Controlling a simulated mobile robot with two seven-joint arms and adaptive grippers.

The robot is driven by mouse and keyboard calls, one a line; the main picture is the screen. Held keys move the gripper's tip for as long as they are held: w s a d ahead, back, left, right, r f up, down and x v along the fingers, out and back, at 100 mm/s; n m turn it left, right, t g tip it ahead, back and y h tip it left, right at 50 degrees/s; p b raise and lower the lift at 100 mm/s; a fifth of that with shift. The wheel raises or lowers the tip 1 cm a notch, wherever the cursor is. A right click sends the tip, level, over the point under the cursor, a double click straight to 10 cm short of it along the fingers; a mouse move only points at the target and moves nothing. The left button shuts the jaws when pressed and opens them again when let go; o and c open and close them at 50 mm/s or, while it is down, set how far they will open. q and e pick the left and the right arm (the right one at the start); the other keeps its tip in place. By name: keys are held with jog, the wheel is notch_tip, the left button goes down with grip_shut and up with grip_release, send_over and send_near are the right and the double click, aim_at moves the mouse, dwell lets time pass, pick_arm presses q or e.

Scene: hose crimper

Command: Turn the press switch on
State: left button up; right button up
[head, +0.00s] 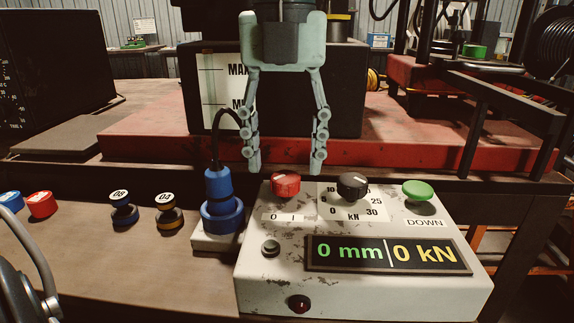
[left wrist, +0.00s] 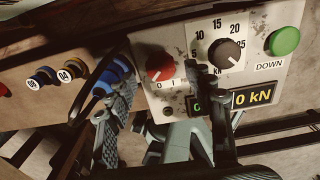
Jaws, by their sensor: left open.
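The press control box (head: 265,245) is a worn white panel. Its red rotary switch (head: 286,184) sits at the back left, above a label marked 0 and I; its exact pointer position is hard to tell. It also shows in the left wrist view (left wrist: 159,60). My left gripper (head: 286,163) hangs fingers down over the switch, open, with one finger on each side of it in the picture. In the left wrist view the fingers (left wrist: 160,88) are spread and empty near the switch; contact cannot be told. My right gripper is not in view.
A black dial (head: 352,186) and green DOWN button (head: 418,191) stand right of the switch. A blue plug (head: 221,203) with a cable stands close left. The display (head: 388,254) reads 0 mm and 0 kN. Several dies, including a red one (head: 41,204), lie left.

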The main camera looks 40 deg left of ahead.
aim_at(286, 187)
pick_arm(q)
jog(key=shift+f, duration=1.3)
jog(key=c, duration=1.2)
